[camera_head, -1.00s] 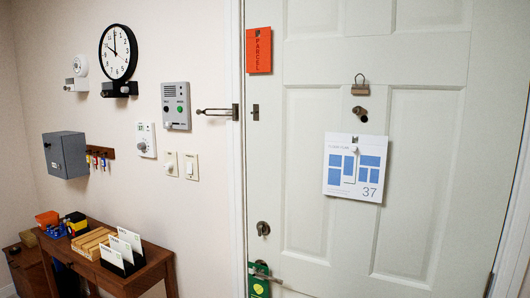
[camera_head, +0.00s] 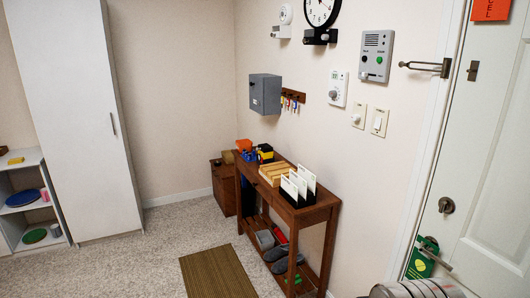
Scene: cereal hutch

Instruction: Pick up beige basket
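I cannot make out a beige basket for certain. A small tan box-like thing (camera_head: 228,157) sits on the low brown cabinet in the corner, too small to identify. A pale tan slatted wooden holder (camera_head: 275,173) stands on the console table. My gripper's fingers are not in view; only a grey metallic rounded part, which seems to be of my arm, shows at the bottom right edge.
The console table (camera_head: 322,214) stands against the right wall, with shoes on its lower shelf. A brown striped mat (camera_head: 218,272) lies on the carpet before it. A tall white cabinet (camera_head: 75,120) and open shelf (camera_head: 22,158) stand left. Carpet between is clear.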

